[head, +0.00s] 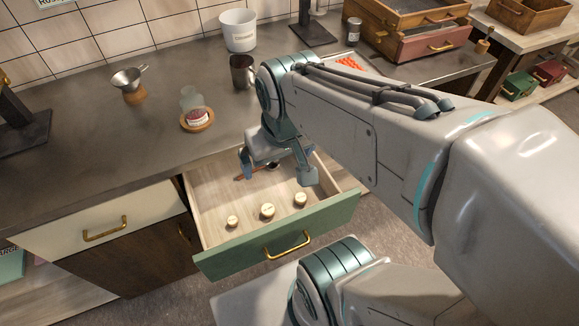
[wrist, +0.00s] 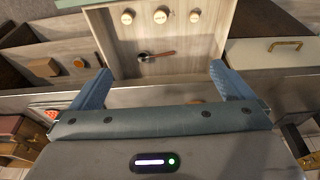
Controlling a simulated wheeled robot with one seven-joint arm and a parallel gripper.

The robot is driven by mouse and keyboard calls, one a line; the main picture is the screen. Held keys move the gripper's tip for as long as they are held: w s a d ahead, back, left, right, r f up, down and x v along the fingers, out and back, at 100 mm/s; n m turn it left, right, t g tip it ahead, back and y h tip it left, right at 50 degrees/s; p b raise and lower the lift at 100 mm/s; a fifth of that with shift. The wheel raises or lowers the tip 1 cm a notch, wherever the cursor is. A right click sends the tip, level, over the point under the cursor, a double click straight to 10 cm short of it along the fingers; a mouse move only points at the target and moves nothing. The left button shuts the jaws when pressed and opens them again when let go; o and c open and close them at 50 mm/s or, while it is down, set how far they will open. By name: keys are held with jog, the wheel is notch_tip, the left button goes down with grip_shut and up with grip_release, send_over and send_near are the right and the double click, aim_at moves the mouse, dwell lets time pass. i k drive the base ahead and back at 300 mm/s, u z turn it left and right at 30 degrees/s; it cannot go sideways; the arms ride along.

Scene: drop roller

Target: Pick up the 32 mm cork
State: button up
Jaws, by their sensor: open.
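Three round pale corks lie in a row near the front of the open drawer (head: 325,198): a left cork (head: 232,221), a middle cork (head: 267,210) and a right cork (head: 300,199). The left one looks smallest. Their top markings are too small to read, so I cannot tell which is 32 mm. In the wrist view the row is at the top, with the middle cork (wrist: 161,16) nearly centred. My gripper (head: 277,178) is open and empty over the back part of the drawer, apart from the corks. Its spread fingers also show in the wrist view (wrist: 160,75).
A tool with a reddish handle (wrist: 161,53) and dark round head lies in the drawer behind the corks. The green drawer front (head: 225,262) and side walls bound the space.

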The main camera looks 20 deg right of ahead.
aim_at(300, 198)
jog(key=u, duration=2.8)
jog(key=k, duration=1.25)
jog(key=z, duration=2.15)
jog(key=i, duration=0.5)
